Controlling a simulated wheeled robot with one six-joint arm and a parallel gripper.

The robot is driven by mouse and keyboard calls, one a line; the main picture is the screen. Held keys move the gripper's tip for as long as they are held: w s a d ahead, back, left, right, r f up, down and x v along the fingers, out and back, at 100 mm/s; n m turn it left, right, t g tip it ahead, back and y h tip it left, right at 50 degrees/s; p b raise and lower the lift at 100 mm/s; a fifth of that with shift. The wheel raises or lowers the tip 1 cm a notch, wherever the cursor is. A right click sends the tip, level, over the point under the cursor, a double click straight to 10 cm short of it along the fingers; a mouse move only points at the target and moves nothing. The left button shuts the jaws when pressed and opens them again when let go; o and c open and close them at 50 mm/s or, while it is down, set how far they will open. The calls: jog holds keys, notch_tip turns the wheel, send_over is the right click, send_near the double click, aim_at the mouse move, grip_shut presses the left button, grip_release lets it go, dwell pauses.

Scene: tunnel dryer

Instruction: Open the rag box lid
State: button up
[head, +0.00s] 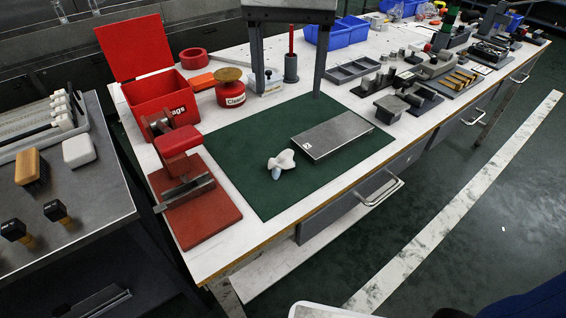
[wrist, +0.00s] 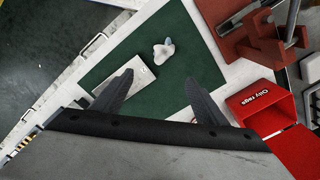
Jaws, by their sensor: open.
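The red rag box (head: 162,92) stands at the back left of the bench, its front lettered "rags". Its lid (head: 133,48) is raised and stands up from the rear edge, so the box top is open. In the wrist view the box (wrist: 262,108) is at the right, with the raised lid (wrist: 297,150) below it. My gripper (head: 287,92) points down behind the green mat, to the right of the box and apart from it. In the wrist view my gripper (wrist: 158,76) has its dark fingers spread with nothing held.
A red vise-like fixture (head: 183,165) stands in front of the box. A red cleaner can (head: 230,94) is between box and gripper. The green mat (head: 240,140) holds a metal plate (head: 332,135) and a crumpled white item (head: 280,163). Tools and blue bins crowd the right.

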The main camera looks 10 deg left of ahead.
send_near(284, 155)
notch_tip(284, 155, down, 9)
jog(key=shift+f, duration=0.1)
dwell(0.8)
jog(key=shift+c, duration=0.7)
jog(key=c, duration=1.1)
notch_tip(284, 155, up, 10)
